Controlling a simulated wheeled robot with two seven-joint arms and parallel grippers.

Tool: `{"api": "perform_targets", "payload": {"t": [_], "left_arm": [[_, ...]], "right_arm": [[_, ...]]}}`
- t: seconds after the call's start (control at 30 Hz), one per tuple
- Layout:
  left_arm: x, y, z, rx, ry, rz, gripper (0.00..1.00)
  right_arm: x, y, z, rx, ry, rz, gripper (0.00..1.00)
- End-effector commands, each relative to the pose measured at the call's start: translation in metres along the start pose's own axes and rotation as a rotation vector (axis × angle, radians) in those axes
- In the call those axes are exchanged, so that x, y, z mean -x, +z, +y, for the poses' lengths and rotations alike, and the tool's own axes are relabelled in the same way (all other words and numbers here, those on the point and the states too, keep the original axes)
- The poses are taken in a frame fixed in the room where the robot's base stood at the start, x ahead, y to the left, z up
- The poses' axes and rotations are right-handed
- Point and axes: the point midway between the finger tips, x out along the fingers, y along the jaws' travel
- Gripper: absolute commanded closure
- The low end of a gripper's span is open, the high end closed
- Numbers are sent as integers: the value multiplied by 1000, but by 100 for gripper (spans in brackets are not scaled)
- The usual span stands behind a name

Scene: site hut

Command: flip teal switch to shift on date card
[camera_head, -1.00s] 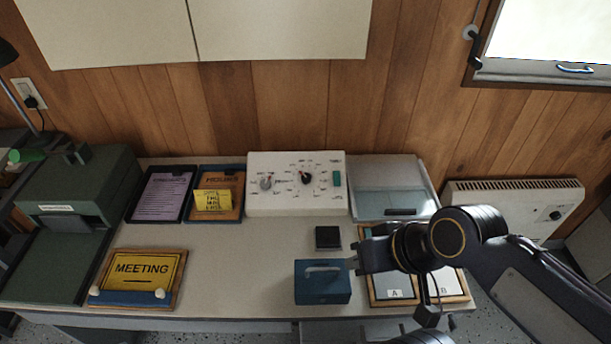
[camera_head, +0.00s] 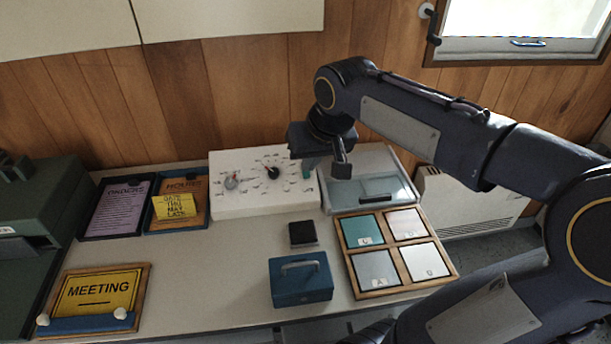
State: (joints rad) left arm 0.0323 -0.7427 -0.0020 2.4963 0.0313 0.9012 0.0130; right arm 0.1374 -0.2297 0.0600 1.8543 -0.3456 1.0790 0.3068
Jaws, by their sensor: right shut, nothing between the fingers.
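The teal switch (camera_head: 308,169) is at the right end of the white control panel (camera_head: 225,203) against the back wall, partly covered by my right gripper. Its position is too small to tell. My right gripper (camera_head: 342,168) is shut and empty, pointing down over the panel's right end, just right of the switch. I cannot tell whether it touches anything. A yellow handwritten note (camera_head: 175,207), whose top line seems to read DATE, lies on an orange card (camera_head: 183,187) in a blue tray left of the panel. My left gripper is not in view.
A clear-lidded case (camera_head: 400,190) stands right of the panel. In front are a wooden frame of cards (camera_head: 362,294), a blue box (camera_head: 303,285), a black pad (camera_head: 302,233) and a yellow MEETING sign (camera_head: 98,292). The desk's middle left is clear.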

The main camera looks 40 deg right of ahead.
Motion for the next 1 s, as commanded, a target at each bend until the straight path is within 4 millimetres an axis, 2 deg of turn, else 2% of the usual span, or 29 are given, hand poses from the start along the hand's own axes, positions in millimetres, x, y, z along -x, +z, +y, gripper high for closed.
{"api": "perform_targets", "payload": {"t": [0.03, 0.1, 0.2, 0.33, 0.77, 0.87, 1.0], "left_arm": [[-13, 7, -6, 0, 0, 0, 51], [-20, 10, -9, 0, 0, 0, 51], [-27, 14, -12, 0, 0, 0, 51], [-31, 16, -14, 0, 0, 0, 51], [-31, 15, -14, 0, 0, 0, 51], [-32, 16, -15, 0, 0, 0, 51], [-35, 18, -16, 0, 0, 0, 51]], "right_arm": [[-17, -14, 7, -18, 31, 1, 100], [-28, -34, 16, -44, 76, 6, 100], [-39, -55, 25, -74, 124, 16, 100], [-45, -71, 32, -100, 159, 25, 100], [-46, -76, 34, -108, 170, 27, 100], [-53, -76, 35, -108, 170, 26, 100], [-73, -75, 39, -108, 171, 23, 100]]}}
